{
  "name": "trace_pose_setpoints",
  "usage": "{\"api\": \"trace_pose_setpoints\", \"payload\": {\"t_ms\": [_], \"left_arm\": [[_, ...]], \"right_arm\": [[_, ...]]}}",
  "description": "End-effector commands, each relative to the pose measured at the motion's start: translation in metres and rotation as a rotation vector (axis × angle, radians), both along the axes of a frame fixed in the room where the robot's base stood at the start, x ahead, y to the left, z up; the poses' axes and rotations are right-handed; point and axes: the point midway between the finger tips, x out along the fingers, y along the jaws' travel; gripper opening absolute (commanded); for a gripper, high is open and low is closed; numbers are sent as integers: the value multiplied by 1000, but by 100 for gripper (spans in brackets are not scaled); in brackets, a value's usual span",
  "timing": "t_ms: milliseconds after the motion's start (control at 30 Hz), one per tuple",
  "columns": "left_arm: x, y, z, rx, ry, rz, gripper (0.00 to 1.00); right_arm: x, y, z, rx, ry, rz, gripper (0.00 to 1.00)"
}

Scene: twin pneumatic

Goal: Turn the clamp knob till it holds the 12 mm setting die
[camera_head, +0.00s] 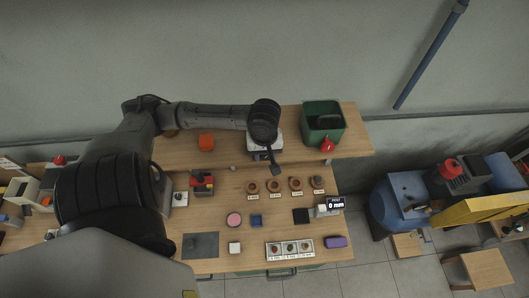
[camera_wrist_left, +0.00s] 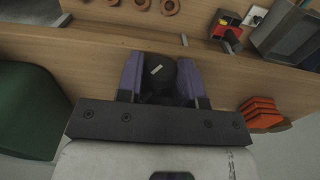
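In the left wrist view, a round black knob (camera_wrist_left: 160,72) with a white mark on its top sits between the purple fingers of my left gripper (camera_wrist_left: 161,80). The fingers lie against its two sides with no clear gap. In the head view, my left gripper (camera_head: 273,166) is over the upper wooden shelf's front edge; the arm hides the knob there. Several copper-brown rings, including one at right (camera_head: 317,182), stand in a labelled row on the lower bench; the labels are too small to read. A small display (camera_head: 335,203) reads "0 mm". My right gripper is out of view.
A green crate (camera_head: 310,136) stands on the upper shelf (camera_head: 351,140), with a red item by its front. An orange block (camera_head: 206,142) lies left. A red-topped device (camera_head: 202,183) and a three-compartment white tray (camera_head: 277,257) are on the bench.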

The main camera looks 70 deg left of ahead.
Motion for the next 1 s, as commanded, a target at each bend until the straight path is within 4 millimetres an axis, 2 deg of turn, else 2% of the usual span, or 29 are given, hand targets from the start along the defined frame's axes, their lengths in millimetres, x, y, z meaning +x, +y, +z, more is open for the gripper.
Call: {"api": "trace_pose_setpoints", "payload": {"t_ms": [33, 233, 367, 733, 1000], "left_arm": [[0, 0, 0, 0, 0, 0, 28], [0, 0, 0, 0, 0, 0, 10], [1, 0, 0, 6, 18, 0, 10], [4, -1, 0, 62, 209, 1, 10], [3, -1, 0, 72, 238, 0, 10]], "right_arm": [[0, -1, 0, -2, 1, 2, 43], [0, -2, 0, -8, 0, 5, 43], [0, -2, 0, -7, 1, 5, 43], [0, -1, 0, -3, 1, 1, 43], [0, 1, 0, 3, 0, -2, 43]]}}
